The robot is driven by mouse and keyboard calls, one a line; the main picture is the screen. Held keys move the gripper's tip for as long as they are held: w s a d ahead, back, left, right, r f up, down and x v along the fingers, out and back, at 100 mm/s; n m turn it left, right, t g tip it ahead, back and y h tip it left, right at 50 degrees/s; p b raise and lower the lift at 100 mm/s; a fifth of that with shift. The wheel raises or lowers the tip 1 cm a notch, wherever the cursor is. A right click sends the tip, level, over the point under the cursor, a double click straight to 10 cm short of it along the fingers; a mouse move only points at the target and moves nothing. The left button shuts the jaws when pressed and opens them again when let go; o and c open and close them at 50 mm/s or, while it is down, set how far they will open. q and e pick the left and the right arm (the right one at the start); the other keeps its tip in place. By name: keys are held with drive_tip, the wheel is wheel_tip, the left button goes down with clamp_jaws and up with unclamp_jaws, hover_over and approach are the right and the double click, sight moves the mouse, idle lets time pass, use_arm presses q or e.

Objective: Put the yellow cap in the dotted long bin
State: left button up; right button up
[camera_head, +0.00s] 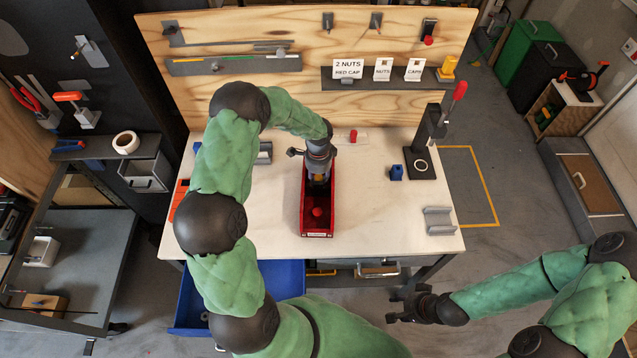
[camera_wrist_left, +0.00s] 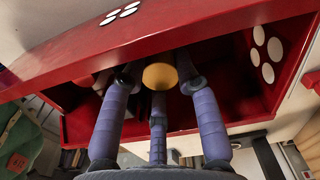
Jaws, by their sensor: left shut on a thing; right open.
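The dotted long bin (camera_head: 304,215) is a long, open red bin on the white table. In the left wrist view its red wall (camera_wrist_left: 120,48) carries white dots. My left gripper (camera_head: 318,181) reaches down into the far part of the bin. Its purple fingers (camera_wrist_left: 158,95) are shut on the yellow cap (camera_wrist_left: 160,76), which shows between the fingertips, inside the bin's opening. The head view hides the cap. A round red piece (camera_head: 317,212) lies in the near part of the bin. My right gripper (camera_head: 413,304) is open and empty, off the table's front right.
A black press with a red handle (camera_head: 425,150), a blue piece (camera_head: 396,173) and a grey holder (camera_head: 440,221) stand on the table's right. A shelf with labels (camera_head: 383,70) is behind. A blue drawer (camera_head: 282,279) is open in front. The table right of the bin is mostly clear.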

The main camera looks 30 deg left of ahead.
use_arm(q)
drive_tip(key=shift+f, duration=1.8)
drive_tip(key=shift+s, duration=0.1)
drive_tip(key=shift+f+b, duration=0.2)
drive_tip(key=shift+b, duration=0.1)
drive_tip(key=o, duration=0.5)
drive_tip(key=shift+c, duration=0.2)
drive_tip(key=shift+r, duration=0.1)
